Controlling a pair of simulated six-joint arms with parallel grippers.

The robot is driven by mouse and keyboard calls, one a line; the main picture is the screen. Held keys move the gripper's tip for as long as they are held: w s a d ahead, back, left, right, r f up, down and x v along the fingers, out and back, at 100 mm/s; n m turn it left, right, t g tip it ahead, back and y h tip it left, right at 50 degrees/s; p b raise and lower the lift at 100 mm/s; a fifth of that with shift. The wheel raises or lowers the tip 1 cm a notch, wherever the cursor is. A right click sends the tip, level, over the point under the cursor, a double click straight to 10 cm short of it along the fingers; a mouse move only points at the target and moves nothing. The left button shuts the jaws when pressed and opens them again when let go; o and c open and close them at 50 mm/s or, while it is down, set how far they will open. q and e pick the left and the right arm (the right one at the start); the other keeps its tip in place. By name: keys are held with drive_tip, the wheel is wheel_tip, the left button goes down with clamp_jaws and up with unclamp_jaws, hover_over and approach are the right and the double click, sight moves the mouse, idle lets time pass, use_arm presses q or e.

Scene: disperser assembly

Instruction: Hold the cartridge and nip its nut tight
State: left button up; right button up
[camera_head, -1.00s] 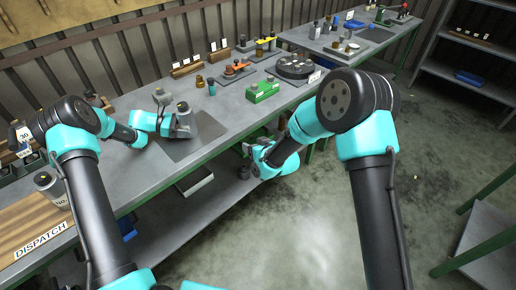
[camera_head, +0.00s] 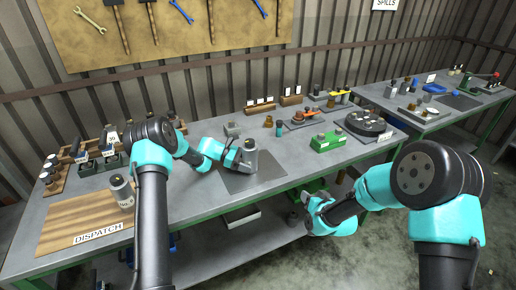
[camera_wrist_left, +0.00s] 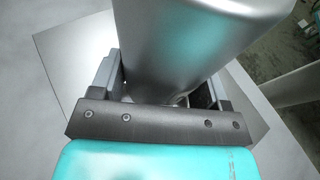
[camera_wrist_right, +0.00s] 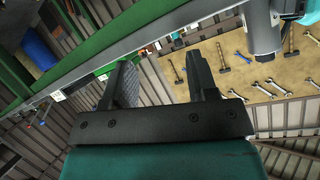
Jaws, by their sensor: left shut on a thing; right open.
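The grey cartridge (camera_head: 251,158) stands upright at the dark mat on the bench, its dark nut (camera_head: 250,143) on top. My left gripper (camera_head: 240,161) is shut around the cartridge's side. In the left wrist view the cartridge's smooth metal body (camera_wrist_left: 200,45) sits between the jaws; the nut is out of that view. My right gripper (camera_head: 316,214) is open and empty, low in front of the bench edge. In the right wrist view its spread fingers (camera_wrist_right: 162,80) hold nothing. That view appears upside down, with the cartridge (camera_wrist_right: 262,28) at upper right, apart from the fingers.
A second grey canister (camera_head: 121,192) stands on the wooden DISPATCH board (camera_head: 75,222). A green box (camera_head: 327,142) and a dark round carousel (camera_head: 368,124) stand right of the mat (camera_head: 262,180). Racks and small parts line the back. The bench edge lies near my right gripper.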

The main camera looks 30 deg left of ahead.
drive_tip(key=a+r+m+t, duration=0.1)
drive_tip(key=a+r+m, duration=0.2)
drive_tip(key=a+m, duration=0.4)
drive_tip(key=m+t+y, duration=0.1)
drive_tip(key=m+t, duration=0.3)
drive_tip(key=m, duration=2.3)
approach(250, 145)
drive_tip(key=shift+w+a, duration=0.1)
drive_tip(key=shift+x, duration=5.85)
drive_tip(key=shift+c, duration=0.2)
drive_tip(key=c, duration=0.6)
